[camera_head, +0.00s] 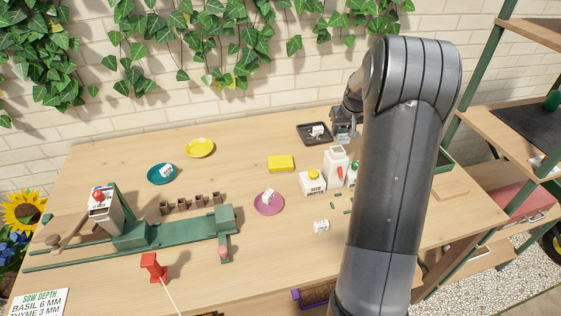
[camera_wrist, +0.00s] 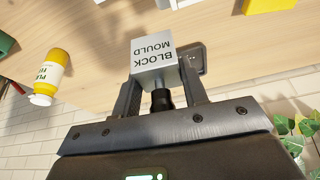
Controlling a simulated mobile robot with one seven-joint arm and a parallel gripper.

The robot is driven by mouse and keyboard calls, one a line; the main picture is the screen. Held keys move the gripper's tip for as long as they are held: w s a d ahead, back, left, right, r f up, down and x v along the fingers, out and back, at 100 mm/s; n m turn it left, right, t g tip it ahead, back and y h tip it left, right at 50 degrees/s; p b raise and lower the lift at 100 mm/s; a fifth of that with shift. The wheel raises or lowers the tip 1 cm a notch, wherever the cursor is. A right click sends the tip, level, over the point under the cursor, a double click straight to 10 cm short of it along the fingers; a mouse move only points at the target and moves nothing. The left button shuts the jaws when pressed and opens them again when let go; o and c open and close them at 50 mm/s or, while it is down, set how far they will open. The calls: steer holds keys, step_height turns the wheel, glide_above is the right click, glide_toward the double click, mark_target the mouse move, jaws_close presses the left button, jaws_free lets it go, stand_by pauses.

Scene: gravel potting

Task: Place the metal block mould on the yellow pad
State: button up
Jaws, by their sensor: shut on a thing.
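The metal block mould (camera_wrist: 153,62) is a silver-grey cube with "BLOCK MOULD" printed on one face. In the wrist view it is between the fingers of my gripper (camera_wrist: 160,88), which is shut on it. In the head view my gripper (camera_head: 345,122) is at the back of the table beside the dark tray, partly hidden by my arm; the mould is hard to make out there. The yellow pad (camera_head: 280,163) is a flat rectangle at mid-table, left of and nearer than my gripper, with nothing on it.
The dark tray (camera_head: 312,140) holds a small labelled white item. A white seed box (camera_head: 312,184) and white bottle (camera_head: 336,165) stand right of the pad. Yellow (camera_head: 200,147), teal (camera_head: 161,173) and pink (camera_head: 268,203) plates lie left of or below it. A green fixture (camera_head: 180,232) is front left.

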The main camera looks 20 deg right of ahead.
steer(key=w+a+r, duration=0.1)
steer(key=w+a, duration=0.1)
steer(key=a, duration=0.8)
steer(key=w+a, duration=0.2)
steer(key=a, duration=0.7)
glide_above(279, 157)
steer(key=s, duration=0.2)
steer(key=shift+n, duration=0.4)
step_height(279, 157, down, 10)
steer(key=shift+w+r, duration=0.1)
steer(key=shift+r, duration=0.1)
steer(key=shift+f, duration=0.15)
steer(key=o, duration=1.1)
